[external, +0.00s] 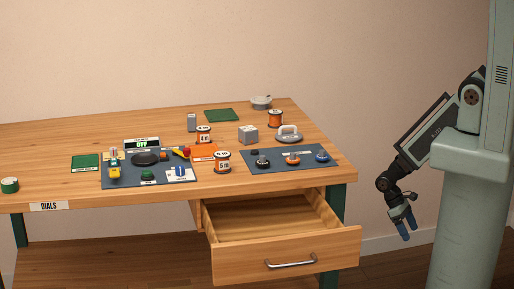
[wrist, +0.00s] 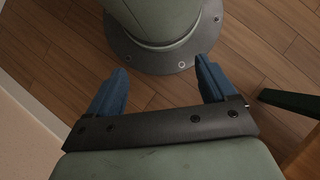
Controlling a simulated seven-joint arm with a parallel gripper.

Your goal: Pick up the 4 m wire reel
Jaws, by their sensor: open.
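The 4 m wire reel (external: 204,135) is an orange spool with white ends and a "4 m" label. It stands upright near the middle of the wooden table in the external view, behind a second reel labelled 5 m (external: 222,162). A third orange reel (external: 275,118) stands farther back right; its label is too small to read. My gripper (external: 404,229) hangs low, right of the table and well away from the reels. Its blue fingers (wrist: 162,88) are apart and empty in the wrist view, which shows only floor and my base between them.
An open drawer (external: 285,235) juts out from the table front. A dark mat (external: 270,163) with several knobs lies right of the reels, and another mat with tools lies left.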

